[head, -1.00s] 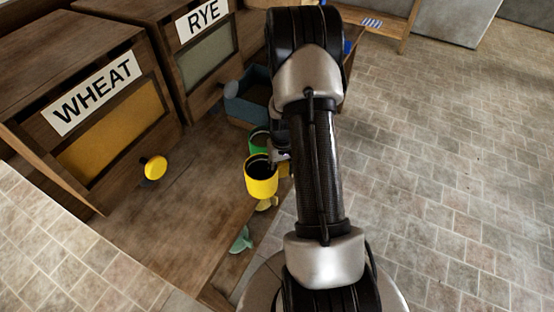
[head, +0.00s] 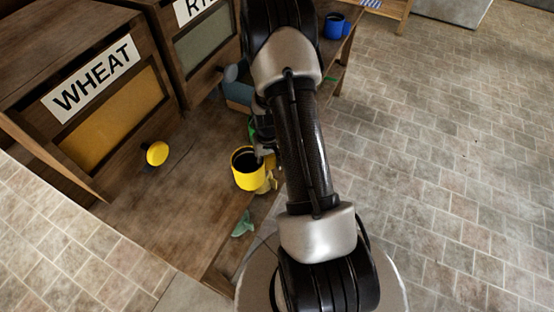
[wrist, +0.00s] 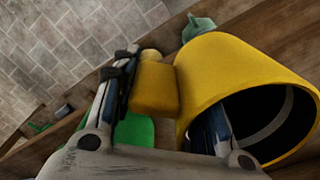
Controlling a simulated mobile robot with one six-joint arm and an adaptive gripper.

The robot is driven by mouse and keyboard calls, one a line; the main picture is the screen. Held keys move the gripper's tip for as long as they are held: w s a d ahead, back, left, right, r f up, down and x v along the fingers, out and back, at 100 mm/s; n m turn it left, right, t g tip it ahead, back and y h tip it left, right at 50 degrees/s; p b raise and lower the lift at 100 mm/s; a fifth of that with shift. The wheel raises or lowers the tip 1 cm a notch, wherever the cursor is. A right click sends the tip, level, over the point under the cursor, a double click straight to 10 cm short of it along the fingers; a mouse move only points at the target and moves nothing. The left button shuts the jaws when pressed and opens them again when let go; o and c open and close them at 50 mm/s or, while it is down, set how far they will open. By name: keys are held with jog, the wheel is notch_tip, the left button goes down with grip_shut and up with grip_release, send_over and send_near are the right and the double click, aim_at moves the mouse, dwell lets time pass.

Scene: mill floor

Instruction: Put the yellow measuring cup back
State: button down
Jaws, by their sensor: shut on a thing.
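The yellow measuring cup (head: 248,172) is held upright above the wooden bench (head: 170,205), its open top showing a dark inside. It also shows large in the wrist view (wrist: 225,75). My gripper (head: 265,150) is shut on the cup on its handle side; one finger reaches toward the inside of the cup and the other lies by the yellow handle (wrist: 155,88). My arm hides much of the gripper in the head view.
A green cup (wrist: 133,130) is partly hidden behind my gripper. A blue-grey scoop or box (head: 238,93) is farther back. A blue cup (head: 335,27) stands at the far end. A small green object (head: 243,224) lies near the front edge.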

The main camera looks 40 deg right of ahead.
jog(key=w+a, duration=0.1)
jog(key=a, duration=0.1)
jog(key=w+a, duration=0.1)
jog(key=a, duration=0.2)
jog(key=w+a, duration=0.2)
jog(key=a, duration=0.1)
jog(key=shift+a+f, duration=0.2)
jog(key=shift+f, duration=0.2)
jog(key=shift+s+d+f+b, duration=0.1)
jog(key=shift+d+f+b, duration=0.05)
jog(key=shift+f+b, duration=0.7)
jog(key=c, duration=0.9)
grip_release()
jog(key=shift+o, duration=0.2)
